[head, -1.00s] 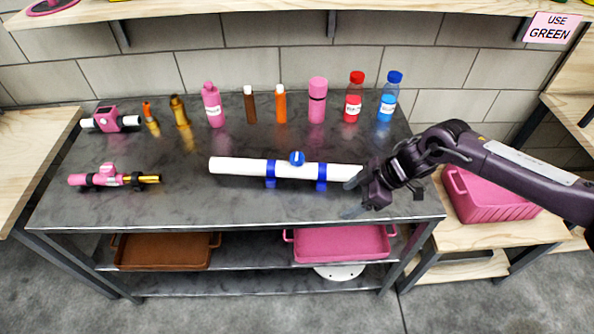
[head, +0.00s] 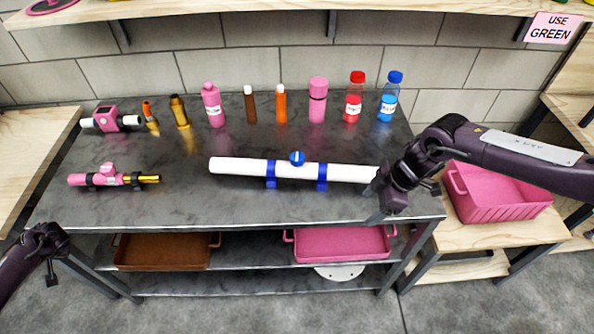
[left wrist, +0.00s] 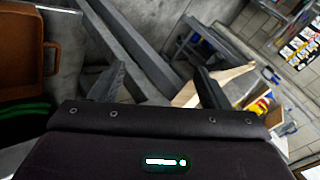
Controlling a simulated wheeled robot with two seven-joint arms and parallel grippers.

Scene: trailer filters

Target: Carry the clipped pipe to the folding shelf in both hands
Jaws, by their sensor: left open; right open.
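The clipped pipe (head: 238,167) is a long white tube lying left to right on the dark grey table, held in two blue clips (head: 271,176) with a blue knob on top. My right gripper (head: 373,200) is open at the pipe's right end, and its arm hides what lies just behind it. I cannot tell whether it touches the pipe. My left gripper (head: 50,265) is open and empty, low at the left, in front of the table's left front leg and well apart from the pipe. Its two fingers (left wrist: 160,82) show apart in the left wrist view. I cannot identify a folding shelf.
Several bottles, including a red one (head: 352,100), stand along the table's back. Two pink fittings (head: 108,179) are at the left. Brown (head: 160,252) and pink (head: 340,243) trays sit on the lower shelf. A pink crate (head: 500,200) stands on the wooden bench at right.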

